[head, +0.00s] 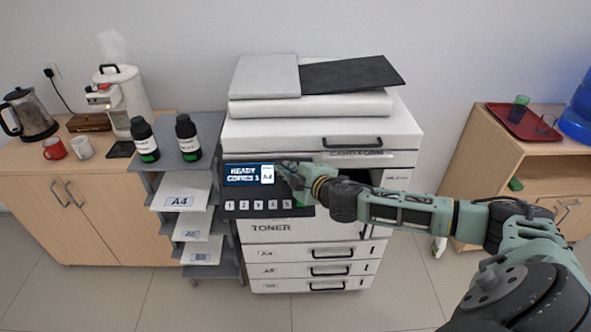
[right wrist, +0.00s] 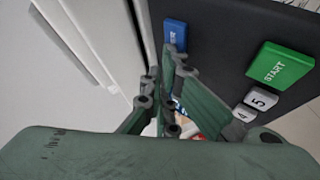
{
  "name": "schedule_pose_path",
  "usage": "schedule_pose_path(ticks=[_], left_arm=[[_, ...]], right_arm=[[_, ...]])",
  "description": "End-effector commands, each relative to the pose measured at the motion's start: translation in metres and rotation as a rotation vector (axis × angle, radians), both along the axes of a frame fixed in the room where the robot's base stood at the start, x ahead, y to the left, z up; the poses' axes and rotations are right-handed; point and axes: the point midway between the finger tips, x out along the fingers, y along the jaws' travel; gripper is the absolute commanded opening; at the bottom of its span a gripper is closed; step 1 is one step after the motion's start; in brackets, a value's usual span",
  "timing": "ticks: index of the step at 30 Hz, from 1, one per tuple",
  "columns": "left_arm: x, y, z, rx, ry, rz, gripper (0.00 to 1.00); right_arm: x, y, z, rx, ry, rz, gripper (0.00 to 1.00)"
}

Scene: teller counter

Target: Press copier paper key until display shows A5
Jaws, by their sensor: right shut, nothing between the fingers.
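The copier (head: 310,232) stands against the wall. Its display (head: 240,175) reads READY, COPIES 1 and A4. My right gripper (head: 284,170) is shut and empty in front of the panel, at the display's right edge. In the right wrist view, my right gripper (right wrist: 170,62) points toward a blue key (right wrist: 175,35) on the dark panel. The key's label is turned and only partly readable. I cannot tell whether the fingertips touch the key. In the head view the gripper hides this key. My left gripper is not in view.
The green START key (right wrist: 280,65) and grey number keys (right wrist: 262,99) lie right of the fingers in the right wrist view. A paper rack (head: 182,222) with dark bottles on top stands left of the copier. A cabinet with a red tray (head: 521,122) is at right.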

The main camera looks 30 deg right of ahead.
Motion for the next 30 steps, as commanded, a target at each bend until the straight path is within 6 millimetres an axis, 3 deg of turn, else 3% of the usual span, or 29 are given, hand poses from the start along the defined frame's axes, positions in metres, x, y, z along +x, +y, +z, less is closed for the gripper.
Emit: schedule_pose_path(ticks=[14, 30], left_arm=[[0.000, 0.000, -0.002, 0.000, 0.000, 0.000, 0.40], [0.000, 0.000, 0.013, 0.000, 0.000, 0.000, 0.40]], right_arm=[[0.001, -0.001, -0.003, 0.001, 0.001, -0.001, 0.00], [-0.007, 0.004, 0.013, 0.001, 0.001, 0.000, 0.00]])
